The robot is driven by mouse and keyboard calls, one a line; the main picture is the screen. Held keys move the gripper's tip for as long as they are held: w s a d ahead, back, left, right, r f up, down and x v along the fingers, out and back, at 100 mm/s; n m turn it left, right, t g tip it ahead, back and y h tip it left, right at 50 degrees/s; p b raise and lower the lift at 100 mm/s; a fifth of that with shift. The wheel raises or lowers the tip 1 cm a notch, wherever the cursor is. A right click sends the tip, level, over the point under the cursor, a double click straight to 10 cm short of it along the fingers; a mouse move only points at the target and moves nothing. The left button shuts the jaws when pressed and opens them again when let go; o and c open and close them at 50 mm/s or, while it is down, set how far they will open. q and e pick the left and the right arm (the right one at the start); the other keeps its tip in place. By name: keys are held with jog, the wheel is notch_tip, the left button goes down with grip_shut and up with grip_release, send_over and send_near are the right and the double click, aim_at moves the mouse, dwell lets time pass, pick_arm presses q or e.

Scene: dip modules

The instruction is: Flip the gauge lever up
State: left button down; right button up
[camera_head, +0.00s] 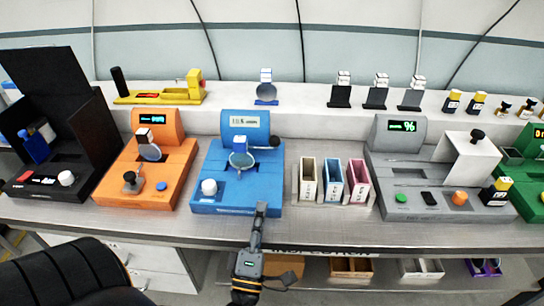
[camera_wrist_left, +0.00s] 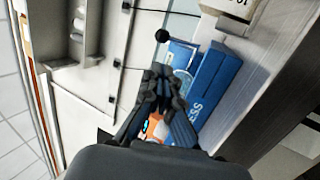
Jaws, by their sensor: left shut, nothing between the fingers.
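A blue station (camera_head: 237,188) with a small lit display stands on the bench, left of centre. A lever with a black ball knob (camera_head: 274,141) sticks out to the right side of its top; the black ball also shows in the left wrist view (camera_wrist_left: 162,36). A round clear dish-like part (camera_head: 241,160) and a white knob (camera_head: 209,187) sit on the blue station. My left gripper (camera_head: 261,208) is shut and empty at the station's front right edge, below the lever. In the left wrist view its closed fingers (camera_wrist_left: 165,75) partly hide the station.
An orange station (camera_head: 150,185) stands to the left, a black one (camera_head: 90,185) beyond it. Three small bins (camera_head: 332,180) stand just right of the blue station, then a grey station (camera_head: 405,172) and a green one (camera_head: 530,150). A raised shelf (camera_head: 300,97) holds small parts behind.

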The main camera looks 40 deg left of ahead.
aim_at(273, 146)
pick_arm(q)
jog(key=shift+w+r, duration=0.1)
jog(key=p+x, duration=0.4)
jog(key=x, duration=0.9)
jog(key=shift+p, duration=0.35)
jog(key=shift+w+a, duration=0.25)
jog(key=shift+w, duration=0.2)
pick_arm(e)
jog(key=shift+d+r, duration=0.2)
jog(key=shift+r, duration=2.25)
jog(key=shift+r, duration=0.1)
